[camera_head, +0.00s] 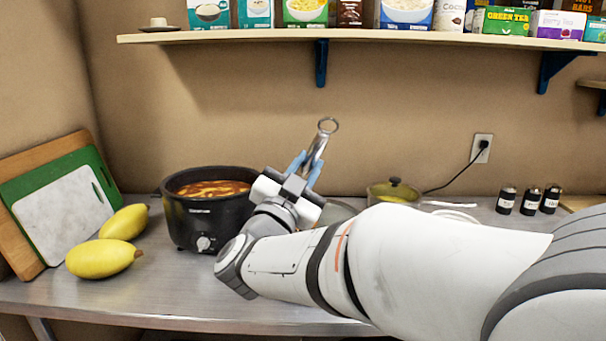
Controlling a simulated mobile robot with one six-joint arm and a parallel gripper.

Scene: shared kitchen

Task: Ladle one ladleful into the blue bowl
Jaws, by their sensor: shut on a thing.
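A black slow cooker (203,222) with orange-red soup (212,188) stands on the counter, left of my gripper. My gripper (305,168) is shut on the metal ladle (318,146), just right of the cooker and above the counter. The ladle's handle tilts up, with its ring end at the top. Its scoop is hidden behind my gripper, so I cannot tell if it holds soup. I cannot make out the blue bowl. A greyish rounded thing (338,211) shows partly behind my arm; I cannot tell what it is.
Two yellow fruits (104,258) and leaning cutting boards (62,205) are at the left. A lidded olive-green pot (394,192), a cord and several dark jars (529,200) stand at the right. A shelf (400,38) of packages runs above. My arm covers the right front counter.

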